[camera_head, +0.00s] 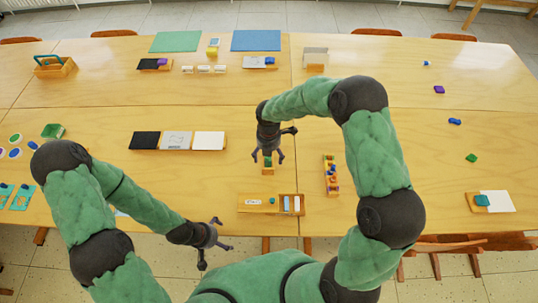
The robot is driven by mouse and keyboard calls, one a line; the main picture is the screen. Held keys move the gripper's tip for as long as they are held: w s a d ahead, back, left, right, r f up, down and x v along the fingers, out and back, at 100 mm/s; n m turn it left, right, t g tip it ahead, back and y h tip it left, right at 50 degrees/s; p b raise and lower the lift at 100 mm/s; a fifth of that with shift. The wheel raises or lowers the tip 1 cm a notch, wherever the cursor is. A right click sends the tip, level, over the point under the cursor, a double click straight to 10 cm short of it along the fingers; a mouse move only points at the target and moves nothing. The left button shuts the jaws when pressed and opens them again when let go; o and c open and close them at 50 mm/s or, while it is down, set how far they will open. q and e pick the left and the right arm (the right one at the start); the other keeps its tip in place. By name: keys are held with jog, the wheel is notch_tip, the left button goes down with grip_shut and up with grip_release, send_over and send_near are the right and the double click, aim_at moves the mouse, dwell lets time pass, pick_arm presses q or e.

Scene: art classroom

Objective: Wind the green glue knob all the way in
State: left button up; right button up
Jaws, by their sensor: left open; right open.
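A small wooden block with a green part on it (268,170) stands on the table near the middle. It may be the green glue, but its knob is too small to make out. My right gripper (268,159) points down at this block from above, with its fingers spread to either side of the top. I cannot tell whether the fingers touch it. My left gripper (216,256) is open and empty, low in front of the table's near edge.
A wooden box (246,203) with light sticks lies near the front edge. A narrow tray (331,188) of colored pieces stands right of the block.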

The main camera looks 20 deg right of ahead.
jog(key=shift+w+a+r+p, duration=0.1)
jog(key=shift+r+p, duration=0.55)
jog(key=shift+r, duration=0.1)
jog(key=shift+r+p, duration=0.75)
jog(key=shift+r, duration=0.15)
jog(key=shift+r+p, duration=1)
jog(key=shift+r, duration=0.25)
pick_arm(q)
jog(key=r, duration=0.4)
jog(key=shift+s+a+r, duration=0.1)
jog(key=shift+s+r, duration=0.1)
jog(key=shift+r, duration=0.1)
jog(key=shift+s, duration=0.1)
pick_arm(e)
jog(key=shift+f, duration=0.15)
